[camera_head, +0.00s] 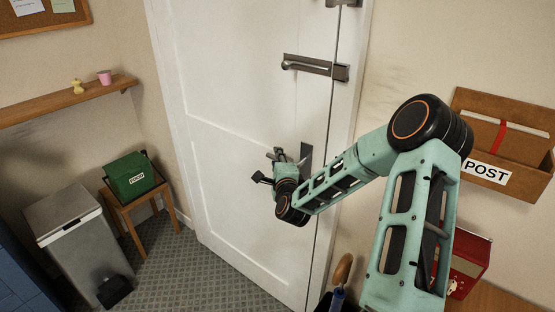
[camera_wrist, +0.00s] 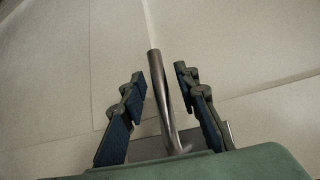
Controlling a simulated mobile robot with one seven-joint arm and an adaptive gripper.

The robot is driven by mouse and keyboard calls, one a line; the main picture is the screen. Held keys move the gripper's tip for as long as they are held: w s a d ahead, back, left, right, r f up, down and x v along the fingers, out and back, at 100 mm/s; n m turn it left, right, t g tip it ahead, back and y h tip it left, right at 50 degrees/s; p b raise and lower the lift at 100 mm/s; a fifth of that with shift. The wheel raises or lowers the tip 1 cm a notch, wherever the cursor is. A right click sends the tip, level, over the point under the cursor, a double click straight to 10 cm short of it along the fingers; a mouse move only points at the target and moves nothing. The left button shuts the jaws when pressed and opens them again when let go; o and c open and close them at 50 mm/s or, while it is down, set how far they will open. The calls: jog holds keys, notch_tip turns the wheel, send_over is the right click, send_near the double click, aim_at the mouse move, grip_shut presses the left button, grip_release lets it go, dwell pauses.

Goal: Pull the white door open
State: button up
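The white door (camera_head: 245,90) stands in its frame at the middle of the head view and looks closed. Its metal lever handle (camera_wrist: 165,95) runs lengthwise between my fingers in the wrist view. In the head view the dark handle plate (camera_head: 305,158) shows near the door's right edge, and my gripper hides much of the lever. My gripper (camera_head: 270,168) is at the handle, coming from the lower right. In the wrist view my gripper (camera_wrist: 160,76) is open, its fingers on either side of the lever with visible gaps.
A metal bolt (camera_head: 315,67) is mounted on the door above the handle. A grey bin (camera_head: 75,235) and a stool with a green box (camera_head: 132,178) stand left of the door. A wooden POST rack (camera_head: 500,150) hangs at right. Carpet (camera_head: 210,275) is clear before the door.

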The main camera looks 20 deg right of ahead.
grip_shut()
jog(key=shift+f, duration=0.1)
dwell(0.6)
jog(key=shift+s+d+f+n+g+h+p, duration=0.2)
jog(key=shift+f+n+g+p, duration=0.45)
jog(key=shift+g, duration=0.25)
jog(key=shift+s+d+f+n+g+h+p, duration=0.1)
jog(key=shift+s+f+n+g+h+p, duration=0.1)
jog(key=shift+f+n+g+p, duration=0.6)
jog(key=shift+s+d+f+n+g+h+p, duration=0.15)
jog(key=shift+f+n+g+p, duration=0.35)
jog(key=shift+g, duration=0.5)
jog(key=shift+s+f, duration=0.1)
jog(key=shift+f, duration=0.05)
